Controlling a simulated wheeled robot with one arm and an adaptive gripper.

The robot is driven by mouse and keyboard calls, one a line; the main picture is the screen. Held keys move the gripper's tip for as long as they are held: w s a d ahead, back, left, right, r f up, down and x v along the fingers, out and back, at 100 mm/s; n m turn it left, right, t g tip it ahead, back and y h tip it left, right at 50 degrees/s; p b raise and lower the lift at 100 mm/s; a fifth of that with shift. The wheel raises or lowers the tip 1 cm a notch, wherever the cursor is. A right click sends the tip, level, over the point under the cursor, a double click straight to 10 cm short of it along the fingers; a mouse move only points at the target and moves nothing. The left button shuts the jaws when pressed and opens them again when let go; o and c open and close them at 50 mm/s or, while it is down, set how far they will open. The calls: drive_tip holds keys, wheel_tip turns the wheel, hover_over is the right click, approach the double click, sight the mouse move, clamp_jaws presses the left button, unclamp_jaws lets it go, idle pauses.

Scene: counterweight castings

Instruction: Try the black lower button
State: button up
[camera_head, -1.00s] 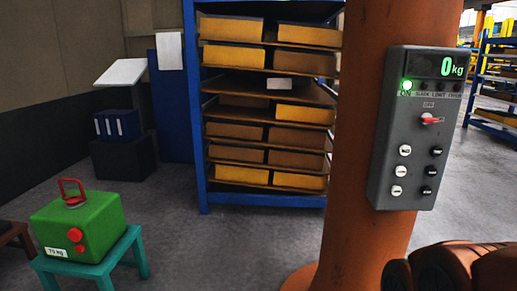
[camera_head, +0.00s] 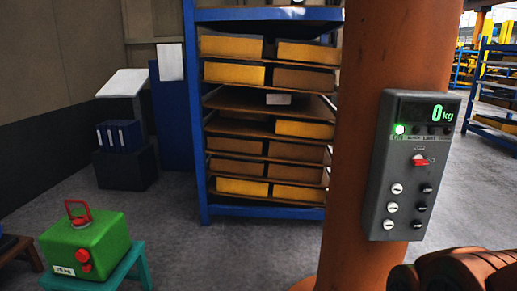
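The grey control box (camera_head: 411,165) is fixed to the orange column (camera_head: 382,70) at the right. Its display (camera_head: 428,111) reads 0 kg in green, and a green lamp (camera_head: 399,129) is lit below it. A red switch (camera_head: 419,161) sits mid-panel. Below are a column of white buttons (camera_head: 391,206) and a column of black buttons. The lowest black button (camera_head: 417,225) is near the box's lower right. My gripper is out of view; only an orange part of my arm shows at the bottom right, below the box.
A green weight block (camera_head: 86,246) with a red handle stands on a teal stool (camera_head: 133,262) at the lower left. A blue rack (camera_head: 196,150) with yellow and brown boxes stands behind. Open grey floor lies between stool and column.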

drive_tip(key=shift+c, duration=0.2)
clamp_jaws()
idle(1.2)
